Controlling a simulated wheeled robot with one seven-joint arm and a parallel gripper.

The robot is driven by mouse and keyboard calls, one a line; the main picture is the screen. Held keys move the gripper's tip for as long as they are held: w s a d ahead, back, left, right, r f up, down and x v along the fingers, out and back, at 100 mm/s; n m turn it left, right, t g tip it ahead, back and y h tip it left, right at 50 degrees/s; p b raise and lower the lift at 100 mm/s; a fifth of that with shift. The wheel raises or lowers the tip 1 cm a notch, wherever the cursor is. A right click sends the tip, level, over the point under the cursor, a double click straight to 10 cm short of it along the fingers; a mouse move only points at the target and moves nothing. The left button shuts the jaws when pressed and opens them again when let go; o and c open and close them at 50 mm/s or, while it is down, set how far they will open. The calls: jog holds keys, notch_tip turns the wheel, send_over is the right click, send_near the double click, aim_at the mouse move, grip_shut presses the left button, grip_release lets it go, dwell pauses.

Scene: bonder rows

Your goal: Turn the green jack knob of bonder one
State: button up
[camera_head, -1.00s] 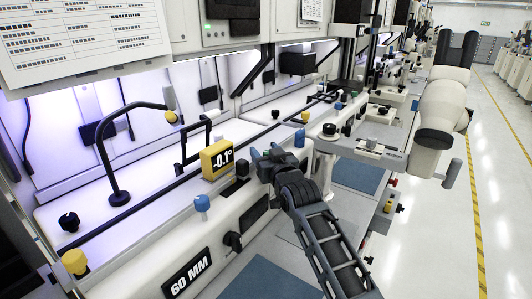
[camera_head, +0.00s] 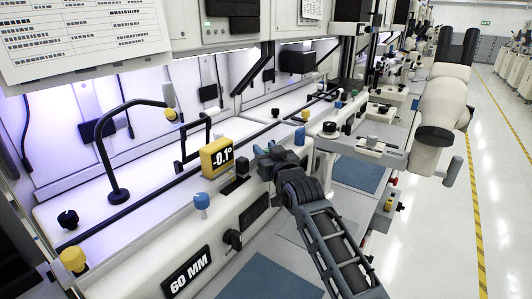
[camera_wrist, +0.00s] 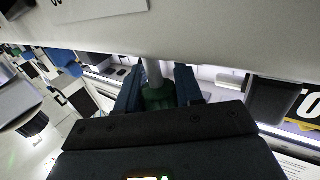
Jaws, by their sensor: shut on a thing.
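The green jack knob (camera_wrist: 156,97) shows in the wrist view at the end of a pale shaft under a light panel. My gripper (camera_wrist: 157,90) has its two dark blue fingers on either side of the knob and is shut on it. In the head view my gripper (camera_head: 266,152) is at the front edge of the near bonder, and the knob in it is hidden.
A blue knob (camera_head: 300,136) stands just right. The aisle floor (camera_head: 490,190) is clear.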

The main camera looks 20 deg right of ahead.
jog(key=shift+d+f+n+y+b, duration=0.1)
jog(key=shift+f+n+y+b, duration=0.2)
jog(key=shift+b, duration=0.35)
jog(key=n+y+b, duration=0.1)
jog(key=y+b, duration=0.1)
jog(key=b, duration=0.2)
jog(key=shift+f, duration=0.1)
jog(key=n+y+b, duration=0.1)
jog(key=b, duration=0.3)
jog(key=n+g+y+b, duration=0.1)
jog(key=y+b, duration=0.1)
jog(key=b, duration=0.2)
jog(key=shift+a+f, duration=0.1)
jog(key=shift+a, duration=0.3)
jog(key=n+g+y+b, duration=0.1)
jog(key=b, duration=0.3)
jog(key=n+y+b, duration=0.1)
jog(key=y+b, duration=0.1)
jog(key=b, duration=0.2)
jog(key=shift+s+a+g, duration=0.15)
jog(key=shift+g, duration=0.25)
jog(key=shift+a+n+g+y+b, duration=0.1)
jog(key=shift+n+g+y+b, duration=0.3)
jog(key=shift+b, duration=0.6)
jog(key=shift+s+r+n+g+y+b, duration=0.1)
jog(key=shift+r+n+g+y+b, duration=0.5)
jog(key=shift+b, duration=0.95)
jog(key=shift+f, duration=0.2)
jog(key=o, duration=1)
jog(key=shift+c, duration=0.2)
